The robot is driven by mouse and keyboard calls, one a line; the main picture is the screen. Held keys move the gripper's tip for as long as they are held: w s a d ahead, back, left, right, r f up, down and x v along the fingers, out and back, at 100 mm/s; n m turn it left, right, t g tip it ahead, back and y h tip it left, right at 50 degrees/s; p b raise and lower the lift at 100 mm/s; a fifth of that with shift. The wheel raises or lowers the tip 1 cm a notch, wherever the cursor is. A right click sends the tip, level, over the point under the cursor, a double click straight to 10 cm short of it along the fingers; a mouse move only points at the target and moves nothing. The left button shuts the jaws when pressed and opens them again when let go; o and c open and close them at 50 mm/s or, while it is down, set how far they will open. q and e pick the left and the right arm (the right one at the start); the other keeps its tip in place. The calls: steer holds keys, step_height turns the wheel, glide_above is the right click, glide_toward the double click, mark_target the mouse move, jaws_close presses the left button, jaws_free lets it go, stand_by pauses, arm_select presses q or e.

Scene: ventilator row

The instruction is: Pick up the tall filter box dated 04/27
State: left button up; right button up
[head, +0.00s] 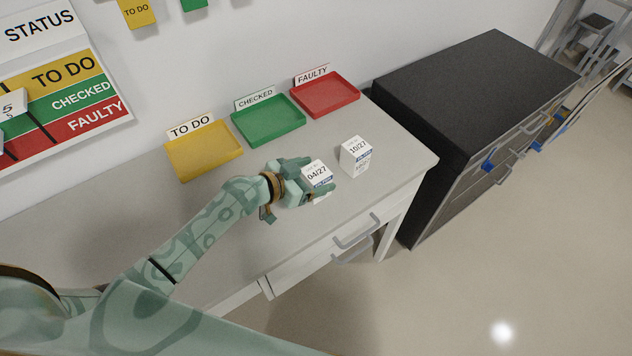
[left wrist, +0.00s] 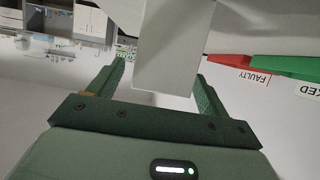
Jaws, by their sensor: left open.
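The white filter box dated 04/27 (head: 317,175) stands on the table near its front edge. My left gripper (head: 319,178) is open, with its fingers on either side of this box in the head view. In the left wrist view a plain white box face (left wrist: 172,50) shows between the two open fingers (left wrist: 160,88). I cannot tell whether either finger touches it. A second white filter box dated 10/27 (head: 356,154) stands to the right and a little behind. My right gripper is not in view.
Behind the boxes stand a yellow TO DO tray (head: 204,152), a green CHECKED tray (head: 268,121) and a red FAULTY tray (head: 327,95), all empty. A dark cabinet (head: 470,90) stands right of the table. The table's left part is clear.

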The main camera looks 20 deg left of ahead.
arm_select(q)
steer(key=x, duration=0.3)
steer(key=shift+f, duration=0.15)
steer(key=c, duration=1.1)
steer(key=shift+o, duration=0.2)
